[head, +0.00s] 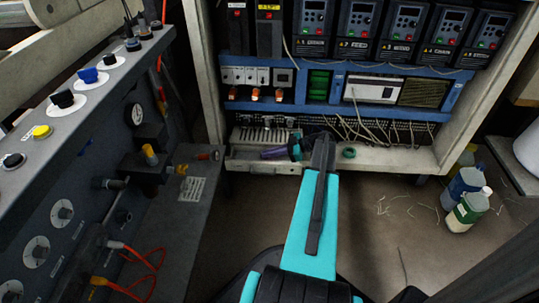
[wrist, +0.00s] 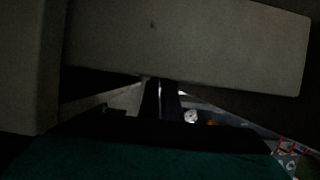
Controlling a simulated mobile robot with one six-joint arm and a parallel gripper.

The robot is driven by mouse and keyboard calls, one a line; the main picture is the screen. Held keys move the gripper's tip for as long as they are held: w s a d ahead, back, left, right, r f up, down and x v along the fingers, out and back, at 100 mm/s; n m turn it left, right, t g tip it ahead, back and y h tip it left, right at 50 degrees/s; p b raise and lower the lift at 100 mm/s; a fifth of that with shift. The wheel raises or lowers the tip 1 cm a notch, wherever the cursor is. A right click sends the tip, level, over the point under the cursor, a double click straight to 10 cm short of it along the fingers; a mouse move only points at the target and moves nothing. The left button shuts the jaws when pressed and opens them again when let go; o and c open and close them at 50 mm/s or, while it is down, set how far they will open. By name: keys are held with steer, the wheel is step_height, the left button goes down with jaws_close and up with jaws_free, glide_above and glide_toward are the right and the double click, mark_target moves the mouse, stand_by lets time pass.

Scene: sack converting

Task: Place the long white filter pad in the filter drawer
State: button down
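My gripper (head: 323,140) is at the lower front of the open electrical cabinet, over the pale bottom ledge. In the wrist view its two dark fingers (wrist: 160,84) lie close together, with nothing visible held between them. The fingertips point at the lower edge of a broad pale grey panel (wrist: 190,45); I cannot tell whether they touch it. A shallow pale drawer or tray (head: 262,167) stands at the cabinet's bottom, left of my gripper, with a purple cylinder (head: 273,153) in it. I cannot make out the long white filter pad in either view.
The cabinet (head: 430,158) holds several drives and loose cables above the ledge. A grey control panel (head: 95,150) with knobs and hoses stands at left. Plastic bottles (head: 467,208) stand on the floor at right. The floor in front of the cabinet is mostly open.

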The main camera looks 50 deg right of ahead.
steer(key=shift+f, duration=0.1)
steer(key=c, duration=2)
jaws_free()
steer(key=shift+r, duration=0.2)
steer(key=shift+s+d+r, duration=0.1)
steer(key=shift+s+d, duration=0.05)
steer(key=p+v, duration=0.4)
steer(key=v, duration=0.7)
steer(key=shift+s+d+r+p, duration=0.1)
steer(key=shift+s+d+p, duration=0.05)
steer(key=shift+s+p, duration=0.15)
steer(key=shift+s, duration=0.1)
